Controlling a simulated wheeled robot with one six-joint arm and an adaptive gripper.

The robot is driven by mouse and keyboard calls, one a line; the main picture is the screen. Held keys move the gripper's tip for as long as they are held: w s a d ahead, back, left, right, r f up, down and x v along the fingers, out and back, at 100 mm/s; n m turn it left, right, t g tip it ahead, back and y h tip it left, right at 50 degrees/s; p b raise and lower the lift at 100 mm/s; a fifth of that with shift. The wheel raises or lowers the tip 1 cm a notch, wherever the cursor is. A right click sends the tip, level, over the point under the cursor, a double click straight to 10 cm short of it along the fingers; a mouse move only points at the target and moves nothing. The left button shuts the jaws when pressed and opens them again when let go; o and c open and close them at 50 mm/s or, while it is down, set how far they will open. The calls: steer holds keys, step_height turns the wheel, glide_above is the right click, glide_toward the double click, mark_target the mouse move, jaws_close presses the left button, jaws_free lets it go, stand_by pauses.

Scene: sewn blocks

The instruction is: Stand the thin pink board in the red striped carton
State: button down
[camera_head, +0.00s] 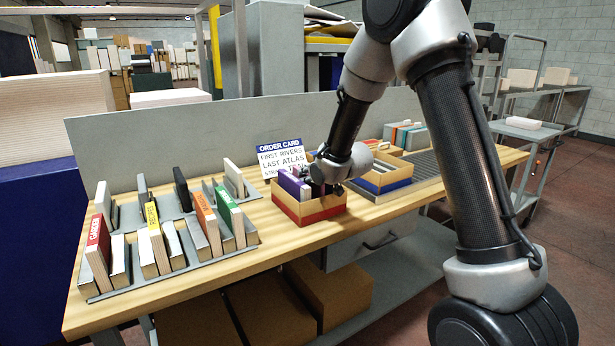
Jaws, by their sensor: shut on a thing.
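The red striped carton (322,214) stands on the wooden table, open at the top, with a red band along its lower wall. A purple book (290,185) and a white-edged one stand in its left part. My gripper (320,186) is down at the carton's opening, to the right of the purple book. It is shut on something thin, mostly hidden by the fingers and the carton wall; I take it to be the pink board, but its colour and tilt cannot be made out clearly. Whether it touches the carton floor is hidden.
A blue striped carton (388,188) stands close on the right. A grey rack (185,274) with several upright books fills the table's left. An order card (279,156) stands behind the carton. A grey panel (150,142) runs along the back.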

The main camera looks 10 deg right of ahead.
steer(key=shift+f, duration=0.25)
steer(key=shift+f, duration=0.3)
steer(key=c, duration=1.7)
jaws_free()
steer(key=shift+r, duration=0.25)
steer(key=s+d+r+m+g+h, duration=0.1)
steer(key=s+d+r, duration=0.3)
steer(key=s, duration=0.4)
steer(key=s+d+r+g+h, duration=0.1)
steer(key=s+d+r, duration=0.3)
steer(key=s, duration=0.4)
steer(key=s+d+r+m+g+h, duration=0.1)
steer(key=s+d+r, duration=0.4)
steer(key=s, duration=0.2)
steer(key=s+g, duration=0.1)
steer(key=s, duration=0.6)
steer(key=s+d+m+g, duration=0.1)
steer(key=s+g, duration=0.1)
steer(key=s, duration=0.5)
steer(key=s+d+g, duration=0.1)
steer(key=s, duration=0.6)
steer(key=shift+r+m+h, duration=0.2)
steer(key=shift+m+h, duration=0.1)
steer(key=shift+h, duration=0.1)
